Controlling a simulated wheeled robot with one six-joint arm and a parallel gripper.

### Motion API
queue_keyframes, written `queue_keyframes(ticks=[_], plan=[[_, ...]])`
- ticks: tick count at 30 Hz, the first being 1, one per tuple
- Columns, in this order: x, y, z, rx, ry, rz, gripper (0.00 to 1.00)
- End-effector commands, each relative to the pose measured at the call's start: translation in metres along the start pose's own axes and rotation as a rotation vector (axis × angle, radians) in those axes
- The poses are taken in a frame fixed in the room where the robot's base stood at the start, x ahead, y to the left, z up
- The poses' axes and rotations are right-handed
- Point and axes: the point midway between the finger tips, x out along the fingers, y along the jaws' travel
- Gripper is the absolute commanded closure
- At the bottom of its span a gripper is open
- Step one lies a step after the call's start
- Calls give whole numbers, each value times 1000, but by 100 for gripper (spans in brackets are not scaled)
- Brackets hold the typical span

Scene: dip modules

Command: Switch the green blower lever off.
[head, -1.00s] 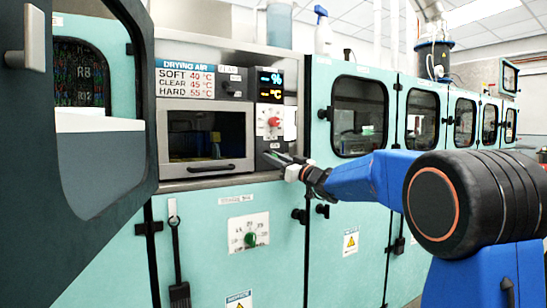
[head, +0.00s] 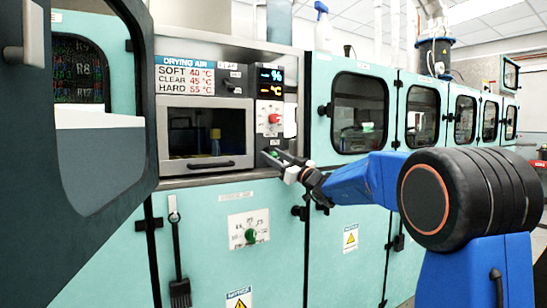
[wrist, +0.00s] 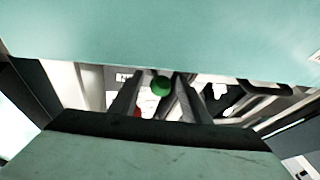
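A small green knob (head: 275,153), which looks like the lever's end, shows at the bottom of the narrow control panel right of the oven-like window. It also shows as a green ball (wrist: 161,86) in the wrist view. My gripper (head: 271,156) is at this knob, reaching in from the right. In the wrist view my gripper's two fingers (wrist: 159,92) stand apart, one on each side of the ball. Narrow gaps seem to show beside it, so I cannot see firm contact. The lever's stem and exact position are hidden.
A red knob (head: 274,118) sits just above on the same panel. Another green knob (head: 250,236) is on a white dial plate on the lower teal door. A dark open door (head: 103,235) fills the left. A brush (head: 179,290) hangs below the window.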

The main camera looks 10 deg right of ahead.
Motion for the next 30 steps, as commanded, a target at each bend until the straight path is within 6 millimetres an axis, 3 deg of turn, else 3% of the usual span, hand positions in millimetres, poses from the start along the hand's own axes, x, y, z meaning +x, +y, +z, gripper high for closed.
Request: queue_keyframes(ticks=[11,30], plan=[[-11,0,0,0,0,1,57],[-133,1,0,-1,-1,3,57]])
